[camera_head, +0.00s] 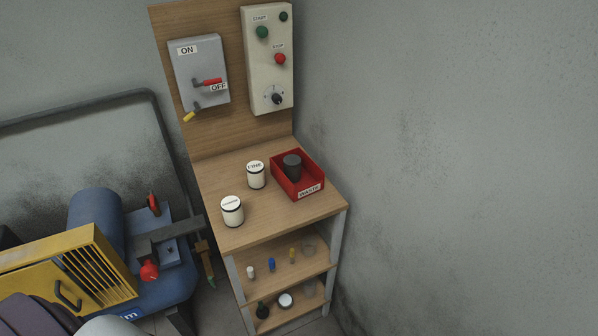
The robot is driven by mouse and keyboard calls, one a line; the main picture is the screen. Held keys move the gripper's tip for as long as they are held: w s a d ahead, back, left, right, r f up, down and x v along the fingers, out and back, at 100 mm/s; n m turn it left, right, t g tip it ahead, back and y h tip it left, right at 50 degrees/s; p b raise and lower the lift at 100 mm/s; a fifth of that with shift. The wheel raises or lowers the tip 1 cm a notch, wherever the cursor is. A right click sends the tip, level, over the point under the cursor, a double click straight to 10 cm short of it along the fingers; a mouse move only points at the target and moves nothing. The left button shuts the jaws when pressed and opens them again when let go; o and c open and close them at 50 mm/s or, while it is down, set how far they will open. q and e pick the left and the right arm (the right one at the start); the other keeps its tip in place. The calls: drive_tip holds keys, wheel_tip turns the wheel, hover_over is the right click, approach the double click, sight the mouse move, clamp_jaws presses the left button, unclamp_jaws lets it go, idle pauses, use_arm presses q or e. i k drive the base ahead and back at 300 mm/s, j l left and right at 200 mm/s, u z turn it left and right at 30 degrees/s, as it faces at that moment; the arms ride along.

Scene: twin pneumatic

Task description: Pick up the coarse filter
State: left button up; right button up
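Two white cylindrical filters with dark rims stand upright on the wooden bench top. The front-left one (232,212) carries a small label on top that is hard to read but looks like COARSE. The other filter (256,178), behind it and to the right, is labelled FINE. The two stand apart with bare wood between them. Neither of my grippers is in view, and nothing touches the filters.
A red WASTE bin (313,190) holding a dark cylinder (292,166) stands at the bench's right. Shelves below (285,272) hold small parts. A switch box (199,70) and START/STOP panel (268,60) hang behind. A blue-and-yellow machine (95,210) stands left; a wall is right.

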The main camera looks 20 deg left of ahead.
sight(233, 212)
drive_tip(key=u, duration=1.15)
